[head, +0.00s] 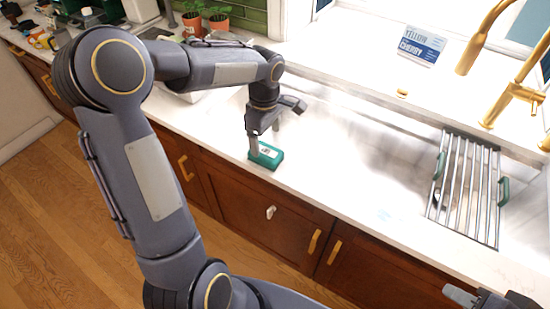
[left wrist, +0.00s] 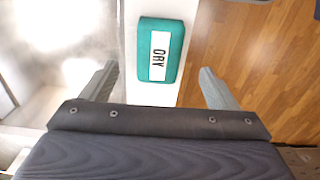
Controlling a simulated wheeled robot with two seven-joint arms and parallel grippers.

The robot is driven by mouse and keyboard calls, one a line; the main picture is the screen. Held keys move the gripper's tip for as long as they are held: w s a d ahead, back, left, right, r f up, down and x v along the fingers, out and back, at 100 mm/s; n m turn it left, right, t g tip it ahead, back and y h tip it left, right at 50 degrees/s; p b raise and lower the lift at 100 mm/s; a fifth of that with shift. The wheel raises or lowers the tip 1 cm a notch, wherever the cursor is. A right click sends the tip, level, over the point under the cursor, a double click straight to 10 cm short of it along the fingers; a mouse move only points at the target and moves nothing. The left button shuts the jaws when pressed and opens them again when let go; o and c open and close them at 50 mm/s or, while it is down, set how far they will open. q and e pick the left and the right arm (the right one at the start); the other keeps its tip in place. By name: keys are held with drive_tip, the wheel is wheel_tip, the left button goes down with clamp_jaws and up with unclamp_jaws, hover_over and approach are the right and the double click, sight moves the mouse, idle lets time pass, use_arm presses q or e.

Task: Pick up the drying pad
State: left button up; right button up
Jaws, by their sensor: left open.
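The drying pad (head: 270,157) is a small green block with a white label, lying flat on the white counter near its front edge. In the left wrist view the drying pad (left wrist: 162,50) shows its label reading DRY. My left gripper (head: 265,139) is pointed down over the pad in the head view. In the left wrist view my left gripper (left wrist: 158,72) is open, with one finger to each side of the pad and visible gaps between. My right gripper (head: 482,299) shows only partly at the bottom right; its jaws are unclear.
A metal roll-up rack (head: 466,187) with green handles lies at the sink on the right. Potted plants (head: 218,20) stand at the back left. The counter right of the pad is clear.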

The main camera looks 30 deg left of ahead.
sight(266, 151)
use_arm(q)
wheel_tip(266, 151, down, 7)
drive_tip(key=shift+w+a+r+p, duration=0.1)
drive_tip(key=shift+a+p, duration=0.05)
drive_tip(key=shift+p, duration=0.65)
drive_tip(key=c, duration=1.1)
drive_tip(key=shift+o, duration=0.2)
drive_tip(key=shift+r, duration=0.1)
drive_tip(key=shift+r, duration=0.6)
drive_tip(key=s+a+r+b, duration=0.1)
drive_tip(key=s+r+b, duration=0.2)
drive_tip(key=s+r, duration=0.8)
drive_tip(key=s, duration=0.3)
drive_tip(key=shift+r+b, duration=0.35)
